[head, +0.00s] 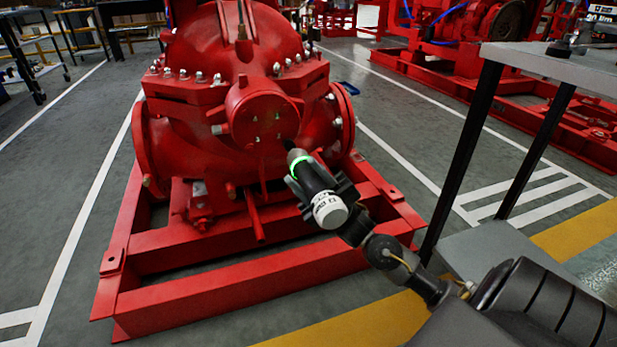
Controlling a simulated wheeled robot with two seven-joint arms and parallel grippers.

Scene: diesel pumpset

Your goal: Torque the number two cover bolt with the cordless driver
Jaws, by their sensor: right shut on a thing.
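The red pump has a round end cover (262,112) facing me, with several small bolts on its face. My right gripper (325,190) is shut on the cordless driver (312,178), a black tool with a glowing green ring and a white rear cap. The driver's nose points up and left at the lower right of the cover. The tip is close to the cover there; I cannot tell whether it touches a bolt. The driver body and the dark tip hide that bolt. I cannot read the bolt numbers. My left gripper is not in view.
The pump stands on a red steel base frame (240,277) on the grey floor. A grey-topped table (560,66) with dark legs stands at the right, close to my right arm. Other red machinery (470,22) is behind.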

